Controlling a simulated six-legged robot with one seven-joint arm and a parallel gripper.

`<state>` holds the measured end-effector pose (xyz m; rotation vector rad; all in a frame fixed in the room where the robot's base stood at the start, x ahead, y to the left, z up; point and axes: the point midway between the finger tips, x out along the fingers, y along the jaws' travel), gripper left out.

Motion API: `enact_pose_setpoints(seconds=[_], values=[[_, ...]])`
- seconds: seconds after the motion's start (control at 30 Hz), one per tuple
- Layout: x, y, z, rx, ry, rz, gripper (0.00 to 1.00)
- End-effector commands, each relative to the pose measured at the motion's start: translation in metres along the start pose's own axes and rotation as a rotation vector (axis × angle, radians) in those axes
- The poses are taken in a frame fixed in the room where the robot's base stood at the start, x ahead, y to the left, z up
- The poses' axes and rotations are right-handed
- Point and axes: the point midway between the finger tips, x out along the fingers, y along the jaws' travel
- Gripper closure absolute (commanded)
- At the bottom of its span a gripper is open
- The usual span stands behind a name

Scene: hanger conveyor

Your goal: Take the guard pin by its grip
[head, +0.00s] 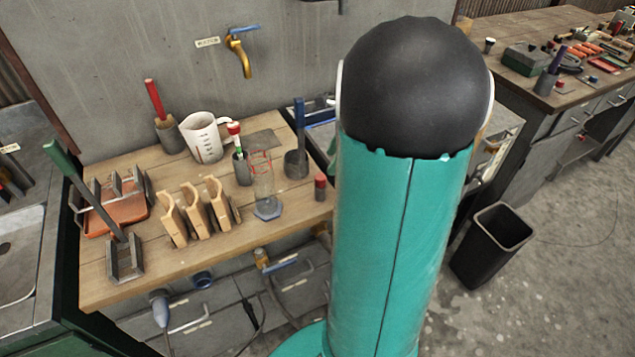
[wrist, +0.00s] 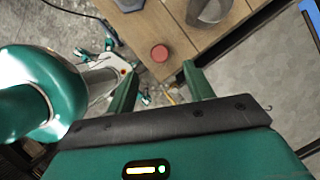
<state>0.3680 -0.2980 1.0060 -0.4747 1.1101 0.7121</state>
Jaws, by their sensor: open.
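A small red-topped peg with a dark lower part (head: 320,187) stands at the right front edge of the wooden bench. It looks like the guard pin, though I cannot be sure. In the wrist view its round red top (wrist: 160,53) shows near the bench corner, just beyond and between the fingertips. My gripper (wrist: 160,66) is open, with nothing between its two green fingers. The fingers look apart from the red top; the depth between them is unclear.
On the bench (head: 150,275), a grey cup with a blue handle (head: 296,162) stands close behind the peg. A clear cylinder (head: 264,185) and wooden hooks (head: 198,210) are left of it. A black bin (head: 490,245) stands on the floor at right.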

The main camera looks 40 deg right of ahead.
Motion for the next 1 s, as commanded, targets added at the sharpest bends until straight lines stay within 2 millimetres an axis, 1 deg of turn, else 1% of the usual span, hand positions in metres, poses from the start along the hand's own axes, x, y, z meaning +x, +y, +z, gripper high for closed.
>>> enact_pose_setpoints(seconds=[0.03, 0.1, 0.37, 0.5, 0.6, 0.7, 0.9, 0.93, 1.0], values=[[0.011, 0.001, 0.0, 0.0, -0.001, 0.005, 0.48], [0.021, 0.0, 0.001, -0.002, -0.002, 0.004, 0.48], [0.044, 0.0, 0.003, -0.004, -0.001, 0.004, 0.48], [0.067, 0.0, 0.004, -0.002, -0.001, 0.004, 0.48], [0.08, 0.0, 0.004, -0.003, -0.001, 0.003, 0.48], [0.086, 0.0, 0.005, -0.003, -0.001, 0.003, 0.48], [0.086, 0.0, 0.005, -0.004, -0.001, 0.001, 0.48], [0.086, 0.0, 0.005, -0.004, -0.001, 0.001, 0.52], [0.086, 0.0, 0.005, -0.004, -0.001, 0.001, 0.65]])
